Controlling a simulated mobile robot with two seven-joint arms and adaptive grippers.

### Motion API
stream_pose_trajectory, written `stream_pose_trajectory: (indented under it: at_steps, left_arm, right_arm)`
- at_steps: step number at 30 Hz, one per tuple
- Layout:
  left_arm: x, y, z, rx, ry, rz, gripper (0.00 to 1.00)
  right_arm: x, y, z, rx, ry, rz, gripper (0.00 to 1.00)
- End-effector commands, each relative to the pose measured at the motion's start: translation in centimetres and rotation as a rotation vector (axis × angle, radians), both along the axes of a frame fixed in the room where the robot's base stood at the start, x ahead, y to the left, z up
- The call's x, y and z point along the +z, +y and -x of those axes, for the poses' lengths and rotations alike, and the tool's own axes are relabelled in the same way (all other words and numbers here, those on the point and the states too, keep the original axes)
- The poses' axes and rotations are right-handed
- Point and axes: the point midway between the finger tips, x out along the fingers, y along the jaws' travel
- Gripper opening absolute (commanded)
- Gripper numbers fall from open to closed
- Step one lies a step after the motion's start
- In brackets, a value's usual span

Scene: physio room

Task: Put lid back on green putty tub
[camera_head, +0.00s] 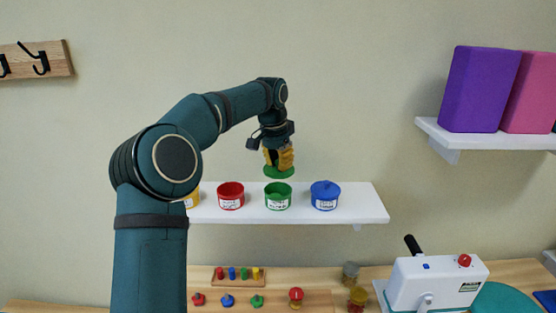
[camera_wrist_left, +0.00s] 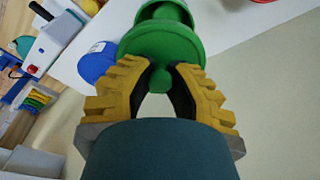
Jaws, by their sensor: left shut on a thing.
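The green putty tub (camera_head: 277,199) stands upright and open on the white wall shelf, between the red and blue tubs. My left gripper (camera_head: 279,161) is above it, shut on the knob of the green lid (camera_head: 279,172). The lid hangs just above the tub's mouth with a small gap in the head view. In the left wrist view the lid (camera_wrist_left: 162,45) is between the yellow fingers (camera_wrist_left: 160,80), and part of the green tub (camera_wrist_left: 165,12) shows beyond it. My right gripper is not in view.
A yellow tub is partly behind my arm. A wooden bench below holds pegs and a white device (camera_head: 432,282). Purple and pink blocks stand on the right shelf.

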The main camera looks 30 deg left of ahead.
Motion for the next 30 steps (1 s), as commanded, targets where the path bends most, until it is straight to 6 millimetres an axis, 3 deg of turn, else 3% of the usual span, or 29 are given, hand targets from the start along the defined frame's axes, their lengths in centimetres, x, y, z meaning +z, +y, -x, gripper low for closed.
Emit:
stream_pose_trajectory:
  at_steps: [4, 10, 16, 30]
  left_arm:
    - [-1.2, 0.1, 0.1, 0.002, 0.002, 0.000, 0.00]
    - [-3.3, 0.1, 0.1, 0.002, 0.000, 0.000, 0.00]
    - [-4.8, 0.1, 0.0, 0.001, 0.000, 0.000, 0.00]
    - [-5.4, 0.1, 0.0, 0.001, 0.000, -0.001, 0.00]
  right_arm:
    - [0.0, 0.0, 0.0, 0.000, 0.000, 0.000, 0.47]
    - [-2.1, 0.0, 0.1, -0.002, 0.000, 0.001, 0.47]
    - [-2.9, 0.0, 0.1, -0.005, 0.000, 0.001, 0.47]
    - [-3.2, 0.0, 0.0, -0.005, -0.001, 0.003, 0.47]
